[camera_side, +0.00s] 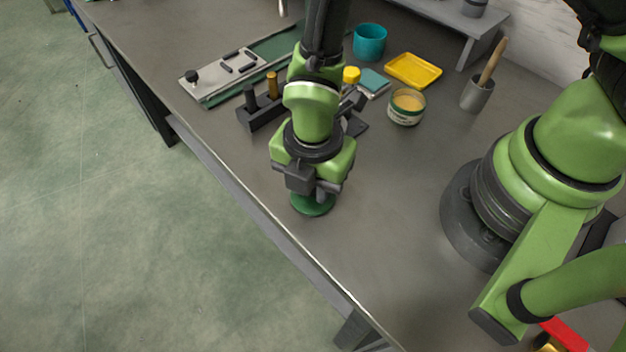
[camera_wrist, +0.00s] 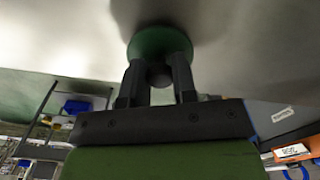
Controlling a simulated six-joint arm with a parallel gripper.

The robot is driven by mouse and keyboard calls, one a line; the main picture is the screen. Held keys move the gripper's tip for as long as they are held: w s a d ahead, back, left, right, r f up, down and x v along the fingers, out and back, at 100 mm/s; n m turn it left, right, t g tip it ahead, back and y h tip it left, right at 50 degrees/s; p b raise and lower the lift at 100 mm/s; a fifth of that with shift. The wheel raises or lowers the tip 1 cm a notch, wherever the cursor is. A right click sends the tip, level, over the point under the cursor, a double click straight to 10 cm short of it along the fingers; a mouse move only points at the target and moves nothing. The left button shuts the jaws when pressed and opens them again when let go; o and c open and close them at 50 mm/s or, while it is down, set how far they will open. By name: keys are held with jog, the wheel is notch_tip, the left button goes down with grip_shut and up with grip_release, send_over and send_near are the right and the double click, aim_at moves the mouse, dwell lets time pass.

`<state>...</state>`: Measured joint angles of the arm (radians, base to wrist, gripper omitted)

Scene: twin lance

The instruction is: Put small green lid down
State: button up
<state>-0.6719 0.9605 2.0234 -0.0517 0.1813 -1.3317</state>
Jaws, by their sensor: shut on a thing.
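The small green lid (camera_side: 313,205) is a round dark green disc under my gripper (camera_side: 316,192) in the side view, near the front edge of the grey bench. In the wrist view the lid (camera_wrist: 160,42) shows beyond the fingertips, with a dark knob between them. My gripper (camera_wrist: 158,75) is shut on that knob and points down. The lid appears at or very close to the bench top; I cannot tell whether it touches. An open round tin (camera_side: 406,106) with a yellowish content stands further back to the right.
Behind my gripper are a dark block with pegs (camera_side: 262,110), a metal plate fixture (camera_side: 225,75), a teal cup (camera_side: 369,42), a yellow tray (camera_side: 413,70) and a grey cup with a wooden handle (camera_side: 477,95). The bench right of the lid is clear.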

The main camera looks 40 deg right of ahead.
jog(key=shift+f, duration=0.25)
jog(key=shift+f, duration=0.15)
jog(key=o, duration=0.9)
notch_tip(320, 180, up, 12)
jog(key=shift+r, duration=0.25)
